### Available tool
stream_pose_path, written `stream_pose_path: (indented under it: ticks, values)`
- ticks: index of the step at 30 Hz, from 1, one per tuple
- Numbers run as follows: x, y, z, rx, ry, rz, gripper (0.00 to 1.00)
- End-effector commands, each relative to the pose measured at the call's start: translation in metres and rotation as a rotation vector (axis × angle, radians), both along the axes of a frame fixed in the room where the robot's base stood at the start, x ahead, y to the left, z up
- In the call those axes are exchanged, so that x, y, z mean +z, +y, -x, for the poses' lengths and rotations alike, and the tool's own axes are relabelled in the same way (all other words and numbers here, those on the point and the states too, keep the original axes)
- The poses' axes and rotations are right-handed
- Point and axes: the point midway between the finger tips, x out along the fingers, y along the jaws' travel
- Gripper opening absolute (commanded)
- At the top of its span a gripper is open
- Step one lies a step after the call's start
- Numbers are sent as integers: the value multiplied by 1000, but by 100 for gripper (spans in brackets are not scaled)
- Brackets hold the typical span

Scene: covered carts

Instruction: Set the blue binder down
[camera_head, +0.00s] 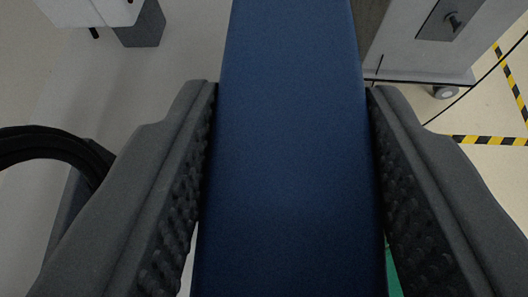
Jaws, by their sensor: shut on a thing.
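The blue binder (292,150) fills the middle of the head camera view, from the top edge to the bottom edge. My gripper (291,92) is shut on it, with one ridged dark grey jaw pressed along each side. The binder's far end runs out of the picture at the top, and its near end runs out at the bottom. What lies directly beneath the binder is hidden.
A white cart (430,45) with a caster and a dark latch plate stands at the upper right. Yellow-and-black floor tape (490,140) lies beyond it. A white unit (90,12) with a grey block is at the upper left. A green patch (393,275) shows at lower right.

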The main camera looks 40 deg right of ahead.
Motion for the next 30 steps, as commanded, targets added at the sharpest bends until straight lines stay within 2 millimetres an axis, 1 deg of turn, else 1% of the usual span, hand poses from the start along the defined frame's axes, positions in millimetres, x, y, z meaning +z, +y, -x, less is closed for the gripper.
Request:
stream_pose_path:
  ticks: [8, 16, 17, 18, 19, 30]
  values:
    - [-21, 1, 0, 2, -2, 1, 0]
    - [-24, 0, 0, 1, -5, -1, 0]
    - [-24, 0, 0, 0, -4, -1, 44]
    - [-24, 0, 0, 0, -4, -1, 55]
    - [-24, 0, 0, 0, -4, -1, 62]
    - [-23, 2, 2, 0, -2, -1, 62]
